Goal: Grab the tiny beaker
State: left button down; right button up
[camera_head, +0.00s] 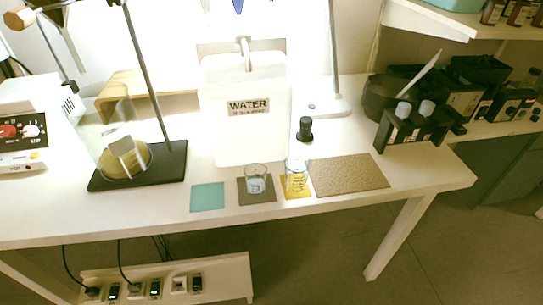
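Two small clear glass beakers stand near the front edge of the table. The left beaker (256,182) stands upright on a dark grey-brown square mat (244,198) and looks slightly smaller. The right beaker (296,180) stands upright on a yellow square mat (303,193), and yellow shows through its glass. Both have light markings. They are close together but apart. Neither of my grippers is in view, and nothing is holding either beaker.
A white water container (243,135) stands right behind the beakers. A teal mat (207,200) lies left, a brown textured mat (350,174) right. A small black bottle (305,130) and a black rack (408,131) stand behind right.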

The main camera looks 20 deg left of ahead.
aim_at(256, 174)
jog(key=i+u, duration=0.1)
jog(key=u, duration=0.4)
jog(key=i+l+u, duration=0.1)
jog(key=u, duration=0.35)
